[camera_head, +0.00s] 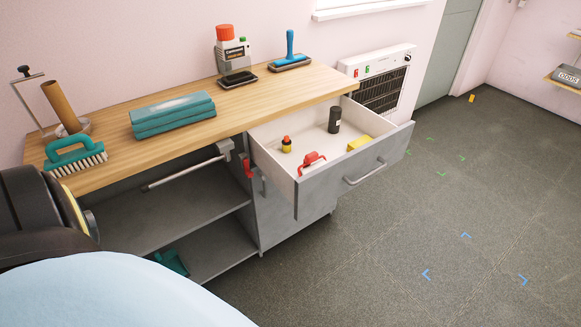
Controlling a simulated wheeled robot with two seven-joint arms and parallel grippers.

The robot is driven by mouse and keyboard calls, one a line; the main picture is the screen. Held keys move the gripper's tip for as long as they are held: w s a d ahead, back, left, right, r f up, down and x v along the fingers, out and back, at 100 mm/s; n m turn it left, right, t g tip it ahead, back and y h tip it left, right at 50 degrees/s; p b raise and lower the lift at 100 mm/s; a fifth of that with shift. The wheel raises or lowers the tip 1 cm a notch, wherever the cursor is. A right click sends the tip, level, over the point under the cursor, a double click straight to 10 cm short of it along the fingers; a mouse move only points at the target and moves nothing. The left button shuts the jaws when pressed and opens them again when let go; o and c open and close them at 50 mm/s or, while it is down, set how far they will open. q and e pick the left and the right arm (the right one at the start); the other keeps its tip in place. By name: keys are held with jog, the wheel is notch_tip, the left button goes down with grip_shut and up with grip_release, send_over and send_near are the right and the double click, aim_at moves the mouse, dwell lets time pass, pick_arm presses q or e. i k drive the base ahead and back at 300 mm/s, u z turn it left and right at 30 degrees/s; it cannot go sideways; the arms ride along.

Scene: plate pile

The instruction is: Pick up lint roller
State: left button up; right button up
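A brown cardboard-like tube (61,104) leans beside a metal stand at the left end of the worktop. No other thing looks clearly like a lint roller. Neither of my grippers is in view; only dark arm links show at the left edge.
An open drawer (352,181) juts out, holding a black canister (335,120), a small red-capped bottle (286,145), a red clamp and a yellow block.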

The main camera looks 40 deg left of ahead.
aim_at(310, 158)
jog(key=k, duration=0.15)
jog(key=u, duration=1.2)
